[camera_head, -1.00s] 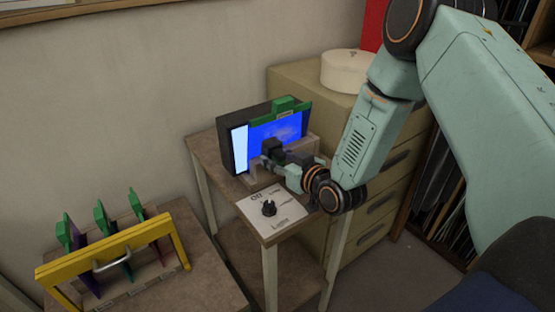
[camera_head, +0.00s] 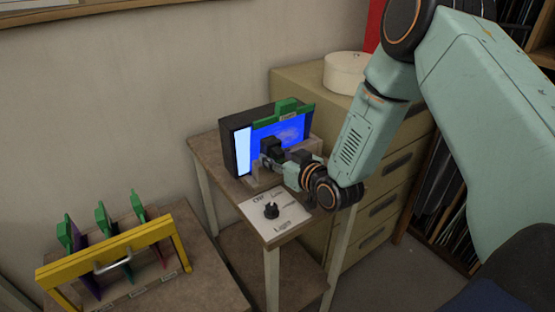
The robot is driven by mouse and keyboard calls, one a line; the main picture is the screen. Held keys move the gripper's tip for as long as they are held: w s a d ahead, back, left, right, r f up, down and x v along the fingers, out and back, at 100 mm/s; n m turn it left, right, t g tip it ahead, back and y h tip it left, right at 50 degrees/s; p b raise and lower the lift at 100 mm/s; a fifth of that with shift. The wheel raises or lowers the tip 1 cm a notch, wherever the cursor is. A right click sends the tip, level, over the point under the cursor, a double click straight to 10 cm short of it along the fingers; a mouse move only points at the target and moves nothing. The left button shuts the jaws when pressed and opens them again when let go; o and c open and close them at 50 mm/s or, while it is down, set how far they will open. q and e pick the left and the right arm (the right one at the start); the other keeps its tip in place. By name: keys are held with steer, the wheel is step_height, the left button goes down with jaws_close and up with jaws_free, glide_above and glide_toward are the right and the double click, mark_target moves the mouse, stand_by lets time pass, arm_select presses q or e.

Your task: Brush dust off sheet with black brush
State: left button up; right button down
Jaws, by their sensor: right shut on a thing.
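A blue sheet (camera_head: 291,130) with a green top edge stands upright in front of a dark box with a pale lit panel, on the small table. A hazy lighter patch, perhaps dust, shows on its upper part. My right gripper (camera_head: 274,160) is at the lower part of the sheet, shut on the black brush (camera_head: 271,146). The brush is in front of the blue face; whether it touches the face I cannot tell. The wrist hides the sheet's lower right. My left gripper is not in view.
A white card with a black knob (camera_head: 272,211) lies at the small table's front. A yellow rack (camera_head: 110,252) with several green-topped sheets stands at the left. A beige drawer cabinet (camera_head: 300,78) bearing a round white box (camera_head: 344,72) stands behind.

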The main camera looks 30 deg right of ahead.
steer(key=shift+r, duration=0.15)
steer(key=shift+w, duration=0.15)
steer(key=shift+w+a, duration=0.1)
steer(key=shift+w, duration=0.3)
steer(key=shift+r, duration=0.1)
steer(key=shift+w+b, duration=0.3)
steer(key=shift+w, duration=0.05)
